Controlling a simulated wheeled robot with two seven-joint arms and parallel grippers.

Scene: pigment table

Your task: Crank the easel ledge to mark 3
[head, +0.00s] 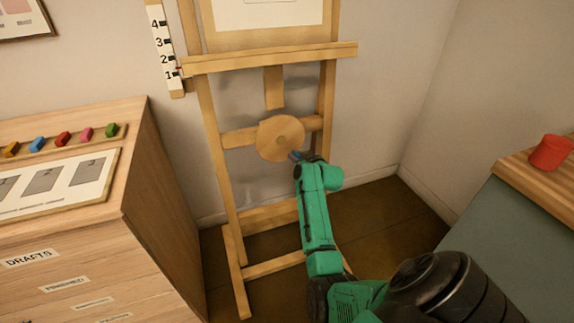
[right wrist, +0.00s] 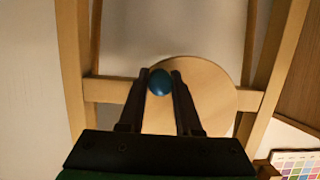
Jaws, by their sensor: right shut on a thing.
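The wooden easel (head: 212,130) stands against the wall, with its ledge (head: 270,57) running across it. A white scale (head: 160,40) with marks 1 to 4 stands at the ledge's left end. A small red pointer (head: 179,70) there is near mark 1, below mark 2. The round wooden crank disc (head: 281,137) is on the easel's crossbar. My right gripper (head: 299,158) is at the disc's lower right edge. In the right wrist view its fingers (right wrist: 159,88) are shut on the blue crank knob (right wrist: 160,82), in front of the disc (right wrist: 205,95). My left gripper is not in view.
A wooden cabinet (head: 165,200) with labelled drawers and several coloured blocks on a rack (head: 65,140) stands at the left. A red cup-like object (head: 550,152) is on a counter (head: 540,188) at the right. The floor between is clear beside the easel legs.

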